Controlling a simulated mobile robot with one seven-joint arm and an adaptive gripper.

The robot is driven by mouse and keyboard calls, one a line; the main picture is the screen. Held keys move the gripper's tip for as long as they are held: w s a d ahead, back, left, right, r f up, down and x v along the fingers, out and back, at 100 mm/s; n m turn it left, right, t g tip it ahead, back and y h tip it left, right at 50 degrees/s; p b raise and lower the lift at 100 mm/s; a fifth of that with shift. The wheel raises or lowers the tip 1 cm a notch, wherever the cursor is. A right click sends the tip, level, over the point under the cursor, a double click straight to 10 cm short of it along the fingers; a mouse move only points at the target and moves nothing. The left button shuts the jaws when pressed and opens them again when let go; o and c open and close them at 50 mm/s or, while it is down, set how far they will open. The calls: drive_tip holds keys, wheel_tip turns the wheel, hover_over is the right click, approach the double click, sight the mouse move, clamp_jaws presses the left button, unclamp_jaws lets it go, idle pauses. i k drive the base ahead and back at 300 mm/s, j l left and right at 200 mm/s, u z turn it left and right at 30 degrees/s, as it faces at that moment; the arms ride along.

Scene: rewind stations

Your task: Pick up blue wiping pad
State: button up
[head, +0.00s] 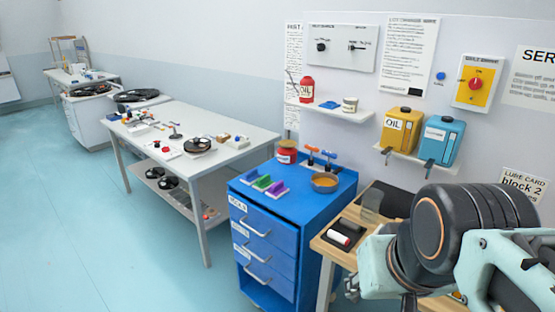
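A small flat blue piece (330,104) lies on the upper wall shelf between a red oil can and a pale cup; it looks like a folded pad or cloth. I cannot tell for certain which item is the blue wiping pad. My arm fills the lower right, well away from the shelf and the row. My gripper's fingers do not show clearly, and I see nothing held.
The blue drawer cabinet (262,222) also bears a red jar (287,153) and an amber bowl (324,183). A wooden bench (325,247) stands to its right, partly behind my arm. A white table (250,150) stands left. The floor at left is clear.

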sight(251, 176)
drive_tip(key=i+j+z, duration=0.15)
drive_tip(key=z, duration=0.3)
drive_tip(key=i+j+z, duration=0.15)
drive_tip(key=z, duration=0.25)
drive_tip(key=i+j+z, duration=0.2)
drive_tip(key=j, duration=0.2)
drive_tip(key=j+z, duration=0.15)
drive_tip(key=j, duration=0.25)
drive_tip(key=i+j, duration=0.15)
drive_tip(key=j, duration=0.45)
drive_tip(key=i+j+z, duration=0.1)
drive_tip(key=j, duration=0.45)
drive_tip(key=i+j, duration=0.15)
drive_tip(key=j, duration=0.45)
drive_tip(key=i+j+z, duration=0.15)
drive_tip(key=j, duration=0.45)
drive_tip(key=k, duration=0.05)
